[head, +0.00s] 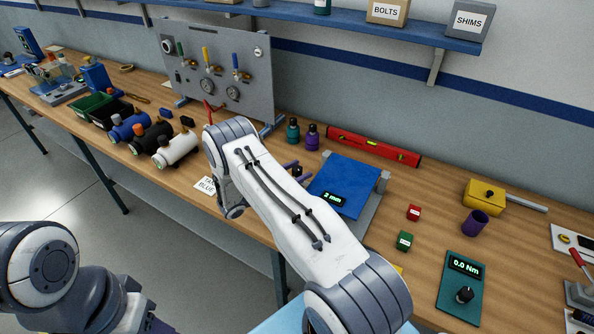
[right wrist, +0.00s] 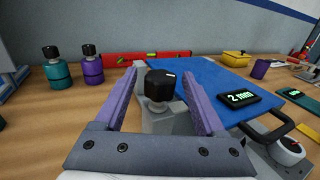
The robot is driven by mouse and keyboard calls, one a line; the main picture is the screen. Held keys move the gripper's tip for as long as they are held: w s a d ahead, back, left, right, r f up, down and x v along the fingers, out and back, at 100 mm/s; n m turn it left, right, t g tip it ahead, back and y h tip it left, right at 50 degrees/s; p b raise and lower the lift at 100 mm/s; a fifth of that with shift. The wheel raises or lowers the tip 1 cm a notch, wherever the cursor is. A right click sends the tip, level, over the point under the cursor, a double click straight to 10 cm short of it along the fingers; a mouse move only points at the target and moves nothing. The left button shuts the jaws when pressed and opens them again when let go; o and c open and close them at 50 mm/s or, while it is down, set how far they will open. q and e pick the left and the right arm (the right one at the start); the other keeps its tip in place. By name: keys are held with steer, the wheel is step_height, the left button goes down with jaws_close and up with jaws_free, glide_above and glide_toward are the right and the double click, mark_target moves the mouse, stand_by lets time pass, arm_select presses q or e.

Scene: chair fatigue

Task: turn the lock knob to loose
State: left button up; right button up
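The lock knob (right wrist: 160,85) is black with a small pale mark on its top edge. It stands on a grey block at the left side of a blue plate (right wrist: 205,80) with a display reading "2 mm" (right wrist: 240,98). My right gripper (right wrist: 164,72) is open, its purple fingers on either side of the knob, with visible gaps. In the head view the knob (head: 297,171) is small and the right gripper (head: 294,172) is partly hidden behind my right forearm. My left arm is at the lower left; only a dark edge of its gripper (head: 157,325) shows, cut off by the frame.
Teal (head: 292,131) and purple (head: 312,137) bottles and a red level (head: 373,147) stand behind the plate. A gauge panel (head: 220,70) stands to the left.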

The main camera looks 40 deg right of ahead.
jaws_close()
steer(key=shift+r+n+t, duration=0.1)
steer(key=shift+n+t, duration=0.3)
steer(key=shift+t, duration=0.3)
steer(key=shift+n+t, duration=0.3)
steer(key=shift+t, duration=0.1)
steer(key=n+t, duration=0.2)
steer(key=t, duration=0.1)
steer(key=shift+s+y, duration=0.1)
steer(key=shift+y, duration=0.3)
steer(key=n+t+y, duration=0.2)
steer(key=n+t, duration=0.1)
steer(key=t, duration=0.2)
steer(key=shift+d, duration=0.1)
steer(key=shift+n+t+y+b, duration=0.3)
steer(key=shift+n+t+y, duration=0.8)
steer(key=shift+n+t, duration=0.25)
steer(key=shift+t, duration=0.25)
